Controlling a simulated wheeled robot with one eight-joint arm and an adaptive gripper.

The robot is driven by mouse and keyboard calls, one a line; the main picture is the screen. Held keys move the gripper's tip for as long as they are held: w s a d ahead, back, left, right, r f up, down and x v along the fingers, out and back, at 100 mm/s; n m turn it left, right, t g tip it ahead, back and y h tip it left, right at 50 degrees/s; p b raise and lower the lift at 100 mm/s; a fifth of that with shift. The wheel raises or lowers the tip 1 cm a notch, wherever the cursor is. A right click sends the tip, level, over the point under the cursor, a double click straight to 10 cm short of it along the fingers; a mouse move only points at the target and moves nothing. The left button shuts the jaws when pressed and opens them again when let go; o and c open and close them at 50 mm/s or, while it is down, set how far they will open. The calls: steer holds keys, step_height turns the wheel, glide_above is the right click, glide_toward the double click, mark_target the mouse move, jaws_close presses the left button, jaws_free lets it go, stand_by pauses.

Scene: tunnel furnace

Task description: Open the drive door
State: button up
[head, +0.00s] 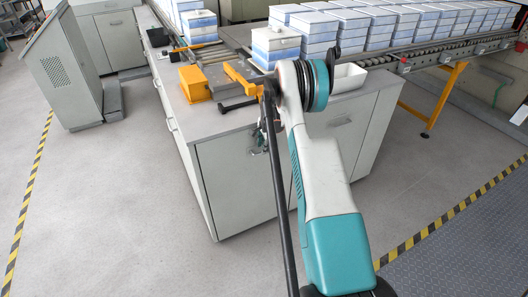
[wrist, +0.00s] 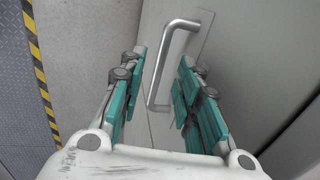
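The grey cabinet (head: 183,140) has a flat front door (head: 232,182) that looks closed; I cannot tell for sure that this is the drive door. In the wrist view a silver bar handle (wrist: 158,70) stands out from a pale grey door panel (wrist: 245,50). My gripper (wrist: 162,68) is open, its teal-padded fingers on either side of the handle. I cannot tell whether either finger touches it. In the head view my gripper (head: 261,140) is at the cabinet front, partly hidden by my arm, and the handle cannot be made out.
A roller conveyor (head: 440,50) with stacked blue-white blocks runs behind. A grey control console (head: 62,70) stands at the left. The floor in front of the cabinet is clear.

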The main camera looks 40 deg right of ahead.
steer(key=shift+w+f, duration=0.15)
steer(key=shift+f, duration=0.55)
steer(key=shift+w+f, duration=0.15)
steer(key=shift+f, duration=0.5)
jaws_close()
